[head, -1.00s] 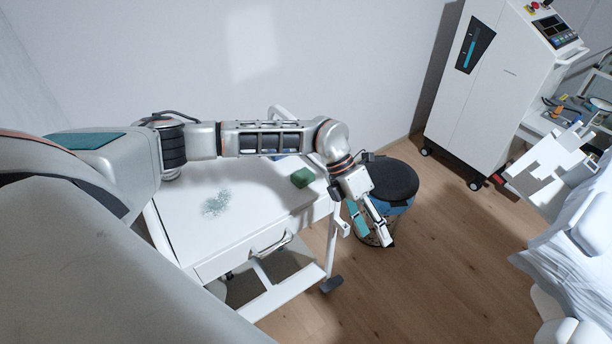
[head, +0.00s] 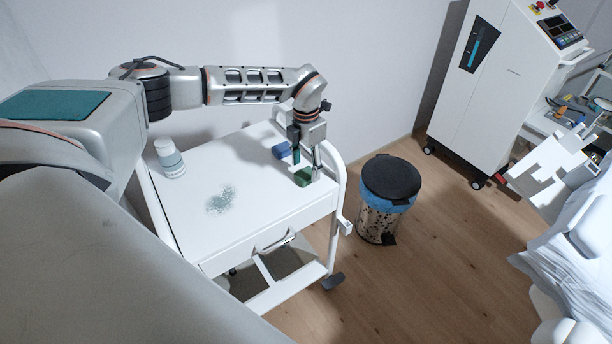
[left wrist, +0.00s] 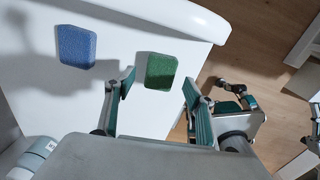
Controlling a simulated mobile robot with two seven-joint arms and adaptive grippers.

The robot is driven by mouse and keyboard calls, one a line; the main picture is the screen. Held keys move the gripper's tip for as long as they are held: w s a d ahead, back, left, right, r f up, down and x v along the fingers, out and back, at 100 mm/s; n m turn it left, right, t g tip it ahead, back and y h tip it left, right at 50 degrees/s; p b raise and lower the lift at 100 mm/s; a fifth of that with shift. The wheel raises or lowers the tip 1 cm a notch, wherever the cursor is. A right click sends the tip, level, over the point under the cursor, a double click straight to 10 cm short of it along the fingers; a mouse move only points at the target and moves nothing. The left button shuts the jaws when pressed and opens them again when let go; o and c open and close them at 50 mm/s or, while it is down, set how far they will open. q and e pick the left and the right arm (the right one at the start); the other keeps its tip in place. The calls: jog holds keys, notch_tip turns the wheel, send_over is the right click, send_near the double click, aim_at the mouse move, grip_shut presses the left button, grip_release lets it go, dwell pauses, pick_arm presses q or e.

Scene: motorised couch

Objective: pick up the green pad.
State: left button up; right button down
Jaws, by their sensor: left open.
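The green pad (head: 302,178) lies on the white trolley top (head: 250,200) near its right edge. In the left wrist view the green pad (left wrist: 161,72) shows between and just beyond my two open fingers. My left gripper (head: 306,169) is open and points down over the pad, and its fingers partly hide it in the head view. The left gripper also shows in the left wrist view (left wrist: 158,95). I cannot tell whether the fingers touch the trolley top. My right gripper is not in view.
A blue pad (head: 282,150) lies close behind the green one; it also shows in the left wrist view (left wrist: 76,46). A white bottle (head: 170,158) and a speckled greenish patch (head: 221,199) are on the trolley. A bin (head: 385,200) stands right of it.

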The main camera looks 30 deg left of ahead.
aim_at(306, 173)
pick_arm(q)
notch_tip(306, 173, down, 2)
jog(key=shift+f, duration=0.1)
jog(key=c, duration=1)
jog(key=shift+o, duration=0.2)
notch_tip(306, 173, up, 20)
jog(key=shift+c, duration=0.6)
